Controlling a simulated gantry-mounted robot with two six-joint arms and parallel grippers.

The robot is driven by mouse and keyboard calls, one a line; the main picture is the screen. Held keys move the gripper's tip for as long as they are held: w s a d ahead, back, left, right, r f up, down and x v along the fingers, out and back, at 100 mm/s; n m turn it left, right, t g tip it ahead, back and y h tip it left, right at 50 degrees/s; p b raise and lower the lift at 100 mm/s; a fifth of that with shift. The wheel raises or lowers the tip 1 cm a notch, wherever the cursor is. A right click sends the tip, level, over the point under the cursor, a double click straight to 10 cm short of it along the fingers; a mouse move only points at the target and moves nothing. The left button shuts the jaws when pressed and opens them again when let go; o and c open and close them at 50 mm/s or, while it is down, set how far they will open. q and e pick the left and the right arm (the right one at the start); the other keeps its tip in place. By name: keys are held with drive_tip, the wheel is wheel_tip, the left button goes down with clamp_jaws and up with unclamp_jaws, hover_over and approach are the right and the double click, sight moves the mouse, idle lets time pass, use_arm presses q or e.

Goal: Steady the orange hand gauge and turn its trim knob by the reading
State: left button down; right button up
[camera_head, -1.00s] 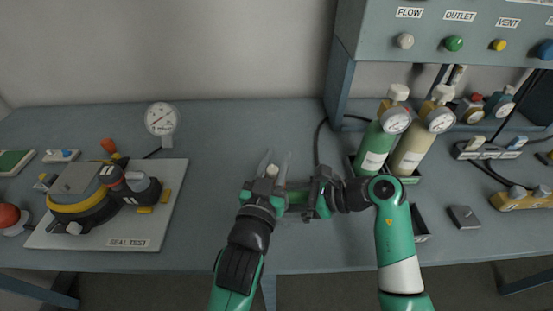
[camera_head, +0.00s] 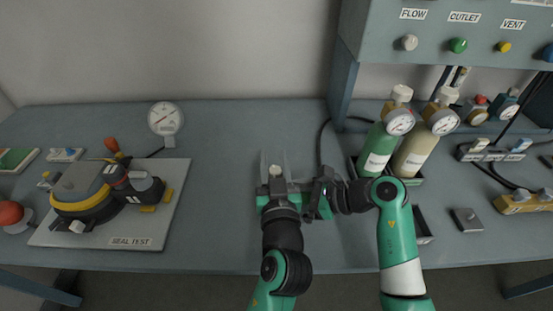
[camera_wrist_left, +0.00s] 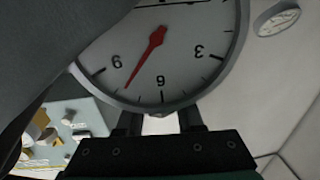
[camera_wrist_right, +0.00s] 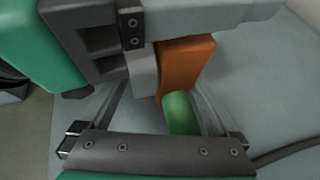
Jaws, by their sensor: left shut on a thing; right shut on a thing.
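The hand gauge's round white dial (camera_wrist_left: 185,55) fills the top of the left wrist view. Its red needle (camera_wrist_left: 143,58) points down and left, between the left and bottom numerals. My left gripper (camera_head: 277,163) is shut on the gauge; its fingers show just below the dial in the left wrist view (camera_wrist_left: 157,122). The gauge's orange body (camera_wrist_right: 187,65) shows beside my left gripper in the right wrist view. A green cylindrical knob (camera_wrist_right: 181,113) sticks out of it between the fingers of my right gripper (camera_head: 318,192), which is shut on it. The head view mostly hides the gauge.
A seal test board (camera_head: 60,236) with a yellow-ringed device stands at the left, with a small dial gauge (camera_head: 165,119) behind it. Green (camera_head: 378,148) and cream (camera_head: 413,152) bottles stand in a rack behind my right arm. The bench between board and grippers is clear.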

use_arm(q)
drive_tip(key=shift+a+f+n+g+y, duration=0.15)
drive_tip(key=shift+n+y, duration=0.3)
drive_tip(key=shift+y, duration=0.25)
drive_tip(key=shift+a+n+g+y, duration=0.15)
drive_tip(key=shift+n+y, duration=0.3)
drive_tip(key=shift+y, duration=0.25)
drive_tip(key=c, duration=0.5)
unclamp_jaws()
drive_tip(key=shift+s, duration=0.1)
drive_tip(key=shift+c, duration=0.2)
